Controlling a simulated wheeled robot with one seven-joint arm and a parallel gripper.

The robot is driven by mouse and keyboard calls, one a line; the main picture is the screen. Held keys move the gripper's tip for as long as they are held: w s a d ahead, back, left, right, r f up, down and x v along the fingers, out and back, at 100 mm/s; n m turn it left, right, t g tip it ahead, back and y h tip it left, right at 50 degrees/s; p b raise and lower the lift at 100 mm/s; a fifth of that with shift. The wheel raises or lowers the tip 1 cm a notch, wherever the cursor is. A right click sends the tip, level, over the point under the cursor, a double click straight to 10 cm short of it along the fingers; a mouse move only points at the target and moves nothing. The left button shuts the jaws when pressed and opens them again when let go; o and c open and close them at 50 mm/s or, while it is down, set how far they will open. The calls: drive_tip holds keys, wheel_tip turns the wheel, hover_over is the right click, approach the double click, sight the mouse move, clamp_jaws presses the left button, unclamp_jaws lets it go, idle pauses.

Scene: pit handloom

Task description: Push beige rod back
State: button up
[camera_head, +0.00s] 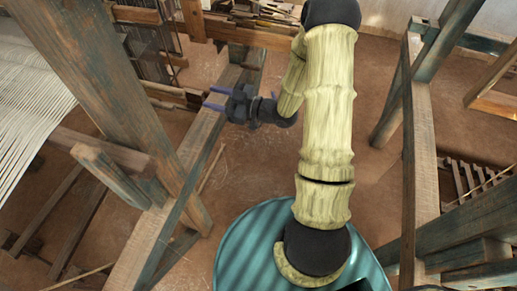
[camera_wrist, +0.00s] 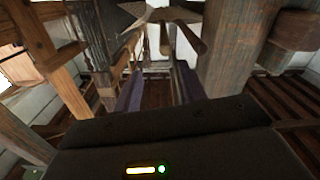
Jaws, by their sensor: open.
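My gripper (camera_head: 214,98) is at the end of my arm, left of centre in the head view, with its two purple fingers pointing left toward the loom. The fingers are apart with nothing visible between them. They also show in the wrist view (camera_wrist: 160,90), on either side of a dark gap. A thin pale beige rod (camera_head: 211,169) slants beside a wooden beam, below the gripper in the head view and apart from it. I cannot tell for sure that it is the task's rod, and I cannot make it out in the wrist view.
A thick weathered post (camera_head: 105,90) stands left of the gripper, with pale warp threads (camera_head: 25,100) beyond it. A wooden crossbar (camera_head: 235,33) runs behind the gripper. Another frame post (camera_head: 420,150) stands at the right. Bare brown floor (camera_head: 380,75) lies between the frames.

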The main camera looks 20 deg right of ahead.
drive_tip(key=d+f+m+g+h+b, duration=0.1)
drive_tip(key=d+f+m+h+b, duration=0.4)
drive_tip(key=f+h+b, duration=0.45)
drive_tip(key=s+d+f+m+g+h+b, duration=0.2)
drive_tip(key=s+b, duration=0.1)
drive_tip(key=s, duration=0.2)
drive_tip(key=s+d+f+m+g+h+b, duration=0.2)
drive_tip(key=s+f+m+g+h+b, duration=0.1)
drive_tip(key=s, duration=0.3)
drive_tip(key=shift+s+b, duration=0.3)
drive_tip(key=shift+b, duration=0.15)
idle(0.3)
